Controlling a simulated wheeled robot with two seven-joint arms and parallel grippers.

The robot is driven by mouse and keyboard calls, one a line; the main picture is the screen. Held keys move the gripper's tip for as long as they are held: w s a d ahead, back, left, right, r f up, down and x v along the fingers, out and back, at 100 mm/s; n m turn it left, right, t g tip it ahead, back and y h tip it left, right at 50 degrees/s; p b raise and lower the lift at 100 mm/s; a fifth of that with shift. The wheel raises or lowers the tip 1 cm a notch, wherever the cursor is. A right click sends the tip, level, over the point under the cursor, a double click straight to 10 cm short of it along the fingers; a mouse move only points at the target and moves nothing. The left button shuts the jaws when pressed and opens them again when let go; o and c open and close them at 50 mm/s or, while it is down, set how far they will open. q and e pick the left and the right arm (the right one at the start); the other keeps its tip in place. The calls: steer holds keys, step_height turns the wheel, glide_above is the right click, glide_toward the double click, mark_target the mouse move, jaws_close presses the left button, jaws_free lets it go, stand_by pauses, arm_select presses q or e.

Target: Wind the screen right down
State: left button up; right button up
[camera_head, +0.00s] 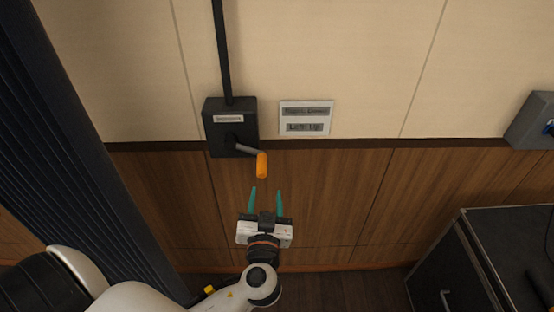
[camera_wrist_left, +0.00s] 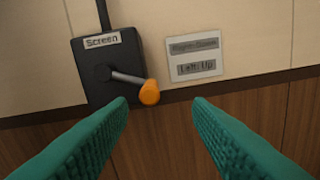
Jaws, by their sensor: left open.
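A black winch box (camera_head: 231,126) labelled "Screen" is fixed to the wall, and it also shows in the left wrist view (camera_wrist_left: 92,60). Its grey crank arm (camera_head: 246,149) points right and slightly down and ends in an orange handle (camera_head: 262,165). The handle also shows in the left wrist view (camera_wrist_left: 149,92). My left gripper (camera_head: 266,190) is open and empty, just below the handle and apart from it. In the left wrist view the handle appears beyond the gap between the green fingers, nearer the left one. My right gripper is not in view.
A white sign (camera_head: 306,118) beside the box has two lines; the lower reads "Left: Up". A black pipe (camera_head: 223,50) rises from the box. A dark curtain (camera_head: 75,130) hangs at left. A black case (camera_head: 500,260) stands at lower right, below a grey wall box (camera_head: 530,120).

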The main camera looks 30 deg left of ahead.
mark_target(262, 155)
arm_select(q)
steer(key=shift+g, duration=0.3)
steer(key=p+x, duration=0.1)
steer(key=x, duration=0.2)
steer(key=p+x, duration=0.1)
steer(key=x, duration=0.3)
steer(key=a+p+x, duration=0.1)
steer(key=p+x, duration=0.1)
steer(key=x, duration=0.1)
steer(key=shift+s+a+r, duration=0.15)
steer(key=shift+w+a, duration=0.3)
steer(key=shift+w, duration=0.2)
jaws_close()
